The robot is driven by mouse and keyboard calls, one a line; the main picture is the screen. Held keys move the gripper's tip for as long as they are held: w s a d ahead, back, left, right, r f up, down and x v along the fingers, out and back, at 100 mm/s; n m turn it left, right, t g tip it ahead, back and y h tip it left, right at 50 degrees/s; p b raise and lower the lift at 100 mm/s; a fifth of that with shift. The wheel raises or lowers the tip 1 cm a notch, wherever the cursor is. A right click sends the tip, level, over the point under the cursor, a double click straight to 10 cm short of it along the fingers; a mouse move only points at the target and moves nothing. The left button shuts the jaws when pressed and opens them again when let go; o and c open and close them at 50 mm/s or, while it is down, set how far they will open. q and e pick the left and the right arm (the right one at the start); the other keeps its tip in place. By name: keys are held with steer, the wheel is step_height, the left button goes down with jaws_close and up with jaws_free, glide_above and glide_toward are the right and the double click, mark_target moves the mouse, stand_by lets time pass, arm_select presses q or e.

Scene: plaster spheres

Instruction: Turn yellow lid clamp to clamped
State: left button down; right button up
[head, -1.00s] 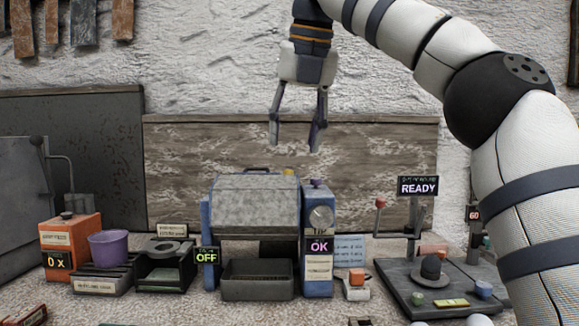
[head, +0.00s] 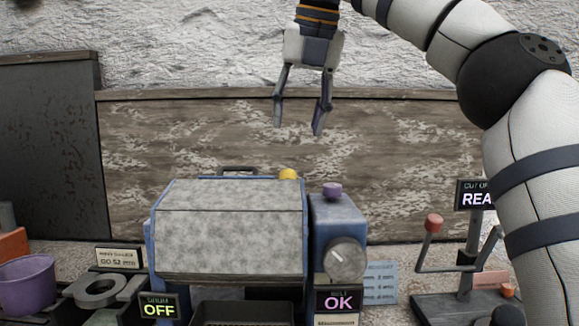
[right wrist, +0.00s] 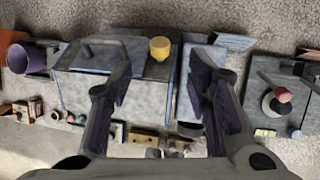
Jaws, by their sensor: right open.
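The yellow lid clamp (head: 288,174) is a small knob on the top rear edge of the grey-lidded blue machine (head: 230,228), near its right side. The machine's lid (right wrist: 95,88) looks closed. My left gripper is not in view.
A blue side unit with a purple knob (head: 332,190), a dial (head: 344,258) and an OK display stands right of the machine. A stand with a red-tipped lever (head: 433,223) is at right, a purple cup (head: 27,285) at left.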

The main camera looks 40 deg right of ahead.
mark_target(288, 170)
steer(key=x, duration=1)
steer(key=shift+f, duration=0.45)
jaws_close()
